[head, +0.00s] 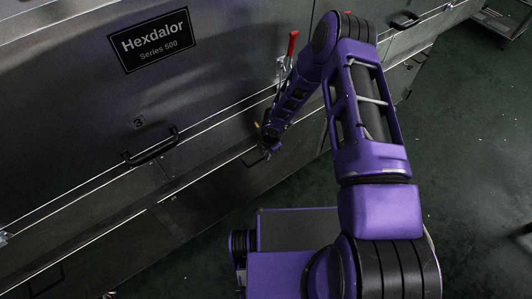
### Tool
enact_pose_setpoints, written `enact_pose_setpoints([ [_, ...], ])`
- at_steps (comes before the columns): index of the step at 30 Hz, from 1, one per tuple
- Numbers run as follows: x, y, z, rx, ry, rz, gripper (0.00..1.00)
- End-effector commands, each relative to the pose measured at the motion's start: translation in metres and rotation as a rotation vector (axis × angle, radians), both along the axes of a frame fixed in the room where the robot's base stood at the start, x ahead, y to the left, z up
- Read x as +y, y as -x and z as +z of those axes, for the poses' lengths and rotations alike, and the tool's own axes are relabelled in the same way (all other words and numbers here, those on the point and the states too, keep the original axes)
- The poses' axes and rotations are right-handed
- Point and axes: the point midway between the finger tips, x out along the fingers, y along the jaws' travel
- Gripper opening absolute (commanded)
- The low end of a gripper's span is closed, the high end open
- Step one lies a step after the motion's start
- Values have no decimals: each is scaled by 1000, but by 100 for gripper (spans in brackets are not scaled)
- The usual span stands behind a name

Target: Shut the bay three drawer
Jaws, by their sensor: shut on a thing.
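A metal panel carries a round mark (138,122) that looks like a 3, with a black bar handle (150,148) below it. Below the panel runs a lower row of drawer fronts. One lower drawer front (215,191) has a bright top edge and a dark handle (252,160) near its right part. I cannot tell for sure that this is the bay three drawer, or how far it stands out. My gripper (267,147) is at that handle and appears shut on it. My purple forearm and wrist hide part of the drawer's right side and the fingertips are small and dark.
A red-handled lever clamp (290,55) stands up from the machine just behind my wrist. Another handle (403,21) is at the upper right, and one more lower handle (45,283) at the lower left. Dark green floor (470,150) is open to the right.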

Motion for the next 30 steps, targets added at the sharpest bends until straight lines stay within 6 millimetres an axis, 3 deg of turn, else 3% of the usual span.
enact_pose_setpoints([
  [4, 5, -8, 3, -16, -13, 2, 0],
  [5, 5, -8, 3, -16, -13, 3, 17],
  [9, 4, -7, 3, -14, -11, 2, 42],
  [20, 3, -4, 7, -10, -8, 2, 42],
  [25, 0, -1, 32, -11, -7, 2, 42],
  [30, -5, 5, 74, -13, -8, 0, 42],
])
